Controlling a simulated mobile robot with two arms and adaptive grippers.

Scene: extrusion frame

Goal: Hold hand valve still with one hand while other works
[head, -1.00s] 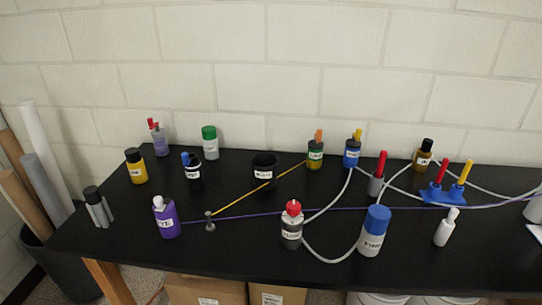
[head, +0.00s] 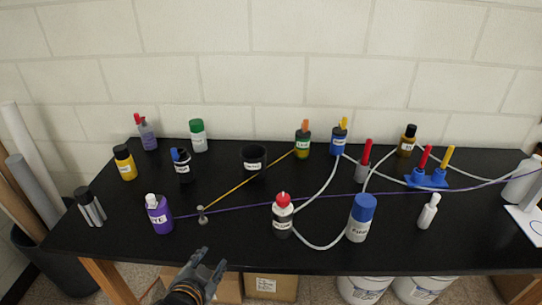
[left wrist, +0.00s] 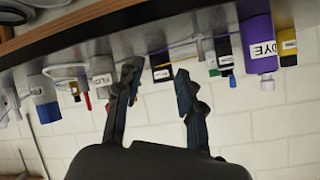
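No part is clearly marked as the hand valve, and I cannot tell which one it is. A blue block with red and yellow handles (head: 427,179) sits on the right of the black table. A grey piece with a red handle (head: 363,170) stands left of it, close to white tubing. My left gripper (head: 209,260) is open and empty at the table's front edge, apart from everything on it. In the left wrist view, the open fingers (left wrist: 157,72) show the tabletop items upside down beyond them. My right gripper is not in view.
The black table (head: 110,220) holds several bottles, including a purple one (head: 160,217) and a blue-capped one (head: 359,224). White tubing (head: 309,242), a purple cord (head: 245,211) and a yellow cord (head: 235,188) cross it. Boxes (head: 272,287) and buckets (head: 363,289) stand below.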

